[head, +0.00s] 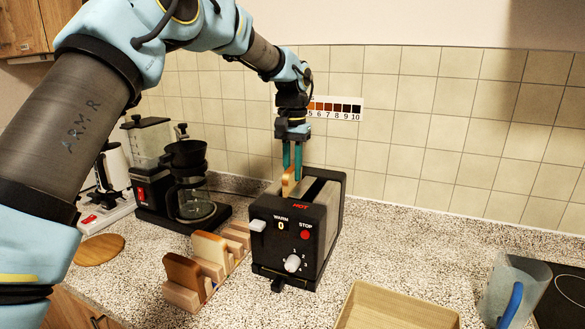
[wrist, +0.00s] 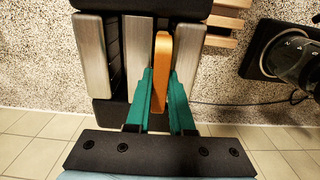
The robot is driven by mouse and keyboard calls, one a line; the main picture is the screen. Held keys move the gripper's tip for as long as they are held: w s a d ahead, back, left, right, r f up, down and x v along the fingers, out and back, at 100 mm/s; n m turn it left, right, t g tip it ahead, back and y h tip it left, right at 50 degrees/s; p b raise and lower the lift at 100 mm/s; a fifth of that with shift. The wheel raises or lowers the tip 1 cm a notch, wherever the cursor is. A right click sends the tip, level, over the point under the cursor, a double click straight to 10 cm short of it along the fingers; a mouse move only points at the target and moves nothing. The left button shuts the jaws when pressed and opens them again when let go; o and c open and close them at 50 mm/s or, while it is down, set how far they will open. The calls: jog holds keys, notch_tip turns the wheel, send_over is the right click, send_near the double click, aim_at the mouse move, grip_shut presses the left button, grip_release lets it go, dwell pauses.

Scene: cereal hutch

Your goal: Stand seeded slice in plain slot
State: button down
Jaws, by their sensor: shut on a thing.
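My gripper (head: 291,165) points down over the black toaster (head: 283,240), above its left slot. It is shut on an upright bread slice (head: 289,183), whose top stands out above the toaster. In the wrist view the green fingers (wrist: 160,95) flank the orange-tan edge of the slice (wrist: 161,65). The slice lines up with the slot between two metal plates; how deep it sits is hidden. I cannot make out seeds on it. The other toaster slot (wrist: 113,50) looks empty. A wooden rack (head: 236,240) left of the toaster holds a dark brown slice (head: 184,271) and a lighter slice (head: 209,247).
A coffee maker (head: 186,185) with a glass jug stands behind the rack. A round wooden board (head: 98,249) lies at left. A tan basket (head: 395,308) is at the front, and a clear pitcher (head: 512,288) with a blue handle is at right.

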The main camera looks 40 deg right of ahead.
dwell(0.3)
jog(key=c, duration=0.7)
grip_release()
notch_tip(320, 180, up, 11)
jog(key=b, duration=0.2)
jog(key=shift+f+b, duration=0.15)
jog(key=shift+b, duration=0.15)
jog(key=shift+w, duration=0.1)
